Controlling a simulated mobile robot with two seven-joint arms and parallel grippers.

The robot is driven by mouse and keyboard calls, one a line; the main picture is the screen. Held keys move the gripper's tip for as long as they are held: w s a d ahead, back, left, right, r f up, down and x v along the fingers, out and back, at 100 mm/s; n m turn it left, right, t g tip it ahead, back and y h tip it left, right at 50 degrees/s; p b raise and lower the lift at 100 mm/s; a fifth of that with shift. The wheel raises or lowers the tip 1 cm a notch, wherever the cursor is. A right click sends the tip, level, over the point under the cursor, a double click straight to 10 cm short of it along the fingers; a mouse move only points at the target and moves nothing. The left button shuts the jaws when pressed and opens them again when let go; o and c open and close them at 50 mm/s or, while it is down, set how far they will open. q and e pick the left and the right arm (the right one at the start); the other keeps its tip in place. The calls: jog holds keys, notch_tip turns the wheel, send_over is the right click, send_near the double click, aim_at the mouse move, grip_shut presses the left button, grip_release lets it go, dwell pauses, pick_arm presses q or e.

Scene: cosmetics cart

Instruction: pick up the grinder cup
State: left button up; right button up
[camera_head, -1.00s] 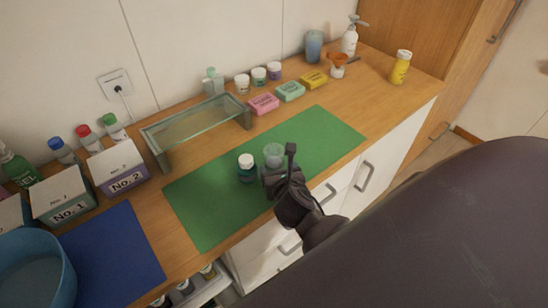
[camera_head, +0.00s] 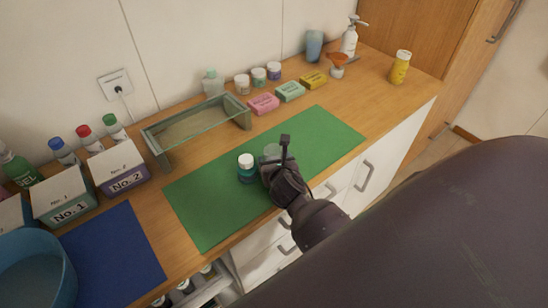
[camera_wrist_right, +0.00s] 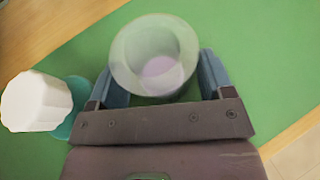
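The grinder cup appears to be the translucent cup (camera_head: 272,150) standing on the green mat (camera_head: 320,134). In the right wrist view the cup (camera_wrist_right: 155,58) lies between the two blue fingers of my right gripper (camera_wrist_right: 163,82), and I see into its round opening. The right gripper (camera_head: 278,160) is at the cup's near side in the head view and hides part of it. Its fingers are spread on either side of the cup; firm contact cannot be made out. My left gripper is not in view.
A white-capped teal jar (camera_head: 246,168) stands close to the left of the right gripper; it also shows in the wrist view (camera_wrist_right: 38,101). A glass stand (camera_head: 196,125), soap boxes and jars line the back. The mat's right half is clear.

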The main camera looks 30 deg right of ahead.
jog(key=c, duration=0.7)
jog(key=shift+r, duration=0.1)
